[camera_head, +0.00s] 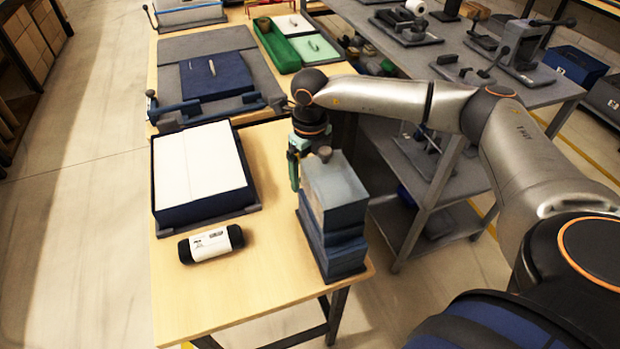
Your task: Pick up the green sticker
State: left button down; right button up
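I cannot make out a green sticker with certainty. A pale green flat piece (314,48) with a small object on it lies at the back right of the wooden table, beside a long green tray (275,45). My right gripper (300,170) points down at the table's right edge, beside the left side of a stack of blue-grey boxes (336,205). Green shows at the gripper's fingers; I cannot tell if it is part of the gripper or something held. Its fingertips are partly hidden by the boxes. My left gripper is out of view.
A dark blue box with a white top (200,165) stands on the wooden table (260,290). A black roll with a white label (210,244) lies in front of it. A dark blue folded item (215,75) lies behind. Grey shelving (420,150) stands to the right. The table's front is clear.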

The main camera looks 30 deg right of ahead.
jog(key=shift+c, duration=0.2)
jog(key=c, duration=0.9)
jog(key=shift+o, duration=0.2)
jog(key=shift+r, duration=0.35)
notch_tip(320, 180, up, 15)
jog(key=s+p, duration=0.3)
jog(key=shift+a+p, duration=0.35)
jog(key=shift+f, duration=0.1)
